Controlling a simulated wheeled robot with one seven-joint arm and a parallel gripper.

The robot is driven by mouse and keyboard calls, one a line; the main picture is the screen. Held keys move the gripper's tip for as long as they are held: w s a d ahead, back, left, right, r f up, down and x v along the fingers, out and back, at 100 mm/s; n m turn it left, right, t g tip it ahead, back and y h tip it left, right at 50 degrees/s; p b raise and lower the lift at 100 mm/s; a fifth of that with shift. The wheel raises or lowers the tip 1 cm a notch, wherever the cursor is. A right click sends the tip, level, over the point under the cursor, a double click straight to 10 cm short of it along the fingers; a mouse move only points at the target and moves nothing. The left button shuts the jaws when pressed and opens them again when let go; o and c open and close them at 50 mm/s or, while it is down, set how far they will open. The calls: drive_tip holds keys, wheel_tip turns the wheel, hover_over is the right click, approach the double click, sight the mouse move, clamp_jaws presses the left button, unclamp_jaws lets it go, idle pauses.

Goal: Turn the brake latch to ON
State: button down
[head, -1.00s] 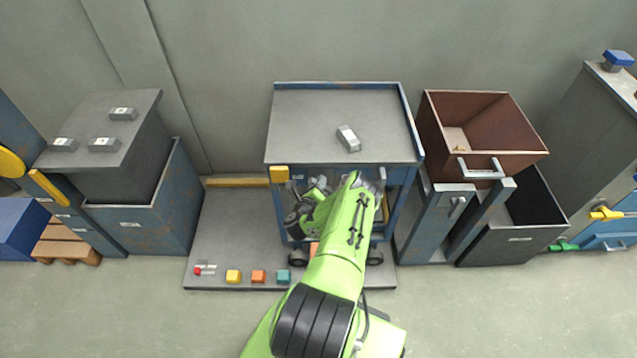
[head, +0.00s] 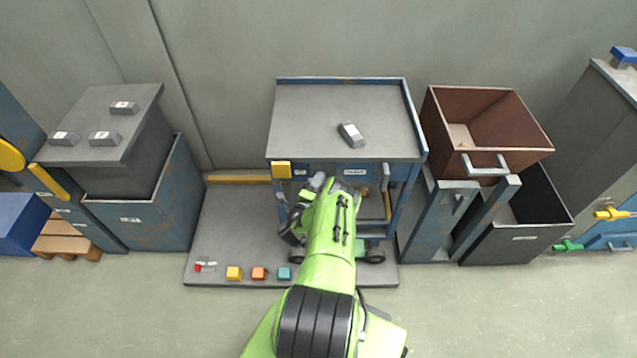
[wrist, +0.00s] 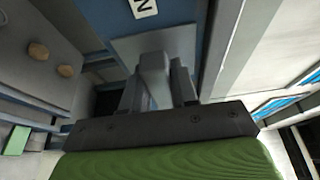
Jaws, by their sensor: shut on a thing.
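The brake latch shows in the wrist view as a grey block-like handle (wrist: 153,72) in front of a grey plate on a blue panel. My gripper (wrist: 157,92) is shut on it, with one finger on each side. A white label (wrist: 144,8) with a letter N, cut off by the frame edge, is above the plate. In the head view the blue cart (head: 340,106) with a grey top stands ahead, and my gripper is at its front panel. My green arm hides most of the gripper and the latch there, so the latch's exact angle cannot be told.
A yellow block (head: 281,170) is at the cart's front left corner. A brown open bin (head: 495,125) stands right, a lidded grey bin (head: 110,150) left.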

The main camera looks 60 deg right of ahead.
drive_tip(key=shift+f, duration=0.1)
idle(0.5)
drive_tip(key=c, duration=1)
unclamp_jaws()
drive_tip(key=shift+o, duration=0.2)
